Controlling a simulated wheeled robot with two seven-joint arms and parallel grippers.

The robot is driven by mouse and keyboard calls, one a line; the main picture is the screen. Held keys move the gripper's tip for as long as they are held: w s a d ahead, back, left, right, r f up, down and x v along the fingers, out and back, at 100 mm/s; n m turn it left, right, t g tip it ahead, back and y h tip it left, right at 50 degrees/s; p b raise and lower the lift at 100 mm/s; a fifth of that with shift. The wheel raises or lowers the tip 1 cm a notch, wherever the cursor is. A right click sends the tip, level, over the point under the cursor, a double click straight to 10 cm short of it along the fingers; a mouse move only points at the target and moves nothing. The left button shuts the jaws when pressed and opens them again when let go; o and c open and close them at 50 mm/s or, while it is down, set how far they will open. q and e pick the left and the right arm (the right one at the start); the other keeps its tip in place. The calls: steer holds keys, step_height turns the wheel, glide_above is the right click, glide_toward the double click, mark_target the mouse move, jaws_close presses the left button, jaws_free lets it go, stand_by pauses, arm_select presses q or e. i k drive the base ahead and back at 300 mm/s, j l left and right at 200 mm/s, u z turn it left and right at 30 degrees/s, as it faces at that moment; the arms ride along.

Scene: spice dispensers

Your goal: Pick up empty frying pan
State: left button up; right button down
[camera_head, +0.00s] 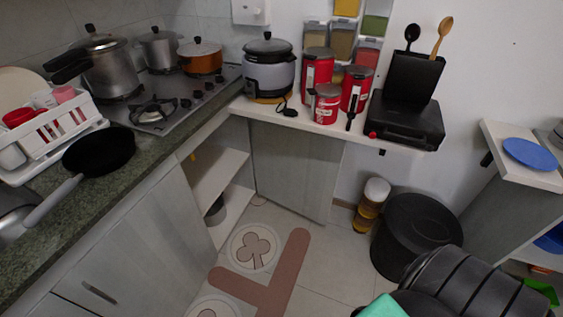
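A black frying pan (100,150) sits on the dark green stone counter (110,190) at the left. It looks empty. Its grey handle (53,201) points toward the lower left, toward the grey metal sink at the left edge. Neither of my grippers shows in this view.
A white dish rack (52,137) with cups stands close behind the pan. A gas hob (160,113) with several pots is farther back. A black bin (415,235) stands on the floor at the right, with a dark ribbed object in front. Floor space is open in the middle.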

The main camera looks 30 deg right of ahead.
mark_target(102, 152)
steer(key=l+u, duration=0.15)
steer(key=l, duration=0.35)
steer(key=k+l+u, duration=0.1)
steer(key=l, duration=0.4)
steer(key=l+u, duration=0.15)
steer(key=l, duration=0.35)
steer(key=k+l+u, duration=0.15)
steer(key=l, duration=0.35)
steer(key=k+l+u, duration=0.1)
steer(key=l, duration=0.35)
